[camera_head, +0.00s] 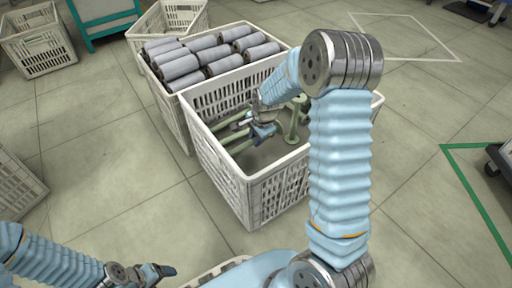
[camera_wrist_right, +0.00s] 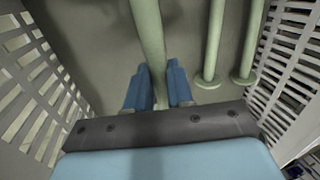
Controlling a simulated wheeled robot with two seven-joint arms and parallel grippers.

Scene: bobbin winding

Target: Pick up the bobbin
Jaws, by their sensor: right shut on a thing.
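Several pale green bobbins with long thin shafts lie and stand in the near white crate (camera_head: 222,190). My right gripper (camera_head: 262,132) reaches down into this crate. In the right wrist view its two blue fingers (camera_wrist_right: 158,88) are shut on the shaft of one green bobbin (camera_wrist_right: 149,35), which runs between them. The lower end of that bobbin is hidden behind the gripper. Two other bobbins (camera_wrist_right: 212,45) show to the right of it, apart from the fingers. My left gripper (camera_head: 160,271) is low at the left, outside the crate; its opening is unclear.
A second white crate (camera_head: 172,112), full of grey rolls (camera_head: 200,58), stands directly behind the near crate. In the right wrist view, slatted crate walls (camera_wrist_right: 285,65) rise on both sides. More white crates (camera_head: 38,45) stand farther back.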

